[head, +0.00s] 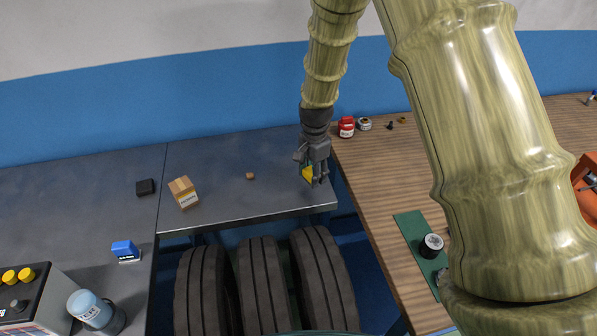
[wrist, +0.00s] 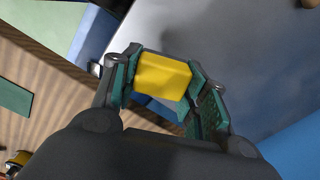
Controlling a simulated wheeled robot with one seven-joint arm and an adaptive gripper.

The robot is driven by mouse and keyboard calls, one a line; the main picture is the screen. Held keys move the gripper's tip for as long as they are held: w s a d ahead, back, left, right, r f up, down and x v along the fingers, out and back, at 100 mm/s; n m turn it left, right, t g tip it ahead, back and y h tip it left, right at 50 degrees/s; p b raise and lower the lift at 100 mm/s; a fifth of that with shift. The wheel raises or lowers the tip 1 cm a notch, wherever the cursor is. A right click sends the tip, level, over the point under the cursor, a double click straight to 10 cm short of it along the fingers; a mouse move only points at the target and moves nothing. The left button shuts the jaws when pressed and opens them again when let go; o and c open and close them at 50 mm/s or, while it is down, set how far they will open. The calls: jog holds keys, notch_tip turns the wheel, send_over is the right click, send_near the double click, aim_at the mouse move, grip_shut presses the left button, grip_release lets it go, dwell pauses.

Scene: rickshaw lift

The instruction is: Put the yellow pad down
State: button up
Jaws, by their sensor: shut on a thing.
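The yellow pad (wrist: 163,75) is a small yellow block held between the green-lined fingers of my gripper (wrist: 160,82) in the wrist view. In the head view my gripper (head: 315,174) is at the right end of the dark metal table (head: 225,215), near its corner. The yellow pad (head: 307,173) shows there partly hidden behind the fingers. I cannot tell whether the pad touches the tabletop or is just above it.
A cardboard box (head: 183,192), a small brown piece (head: 250,176) and a black block (head: 145,188) lie on the metal tabletops. A wooden table (head: 378,170) at right holds a red jar (head: 346,127). Tires (head: 262,285) stand below the front edge.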

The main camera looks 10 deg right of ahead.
aim_at(298, 183)
jog(key=w+a, duration=0.1)
jog(key=a, duration=0.1)
jog(key=w+a+p, duration=0.1)
jog(key=w, duration=0.1)
jog(key=shift+w+a+f, duration=0.2)
jog(key=shift+a, duration=0.2)
jog(key=shift+s+f+p, duration=0.15)
jog(key=shift+f+p, duration=0.15)
jog(key=shift+p, duration=0.15)
jog(key=shift+f+p, duration=0.6)
jog(key=shift+f, duration=0.85)
jog(key=shift+f, duration=0.15)
jog(key=o, duration=1)
jog(key=shift+r, duration=0.2)
notch_tip(298, 183, up, 12)
jog(key=b, duration=0.4)
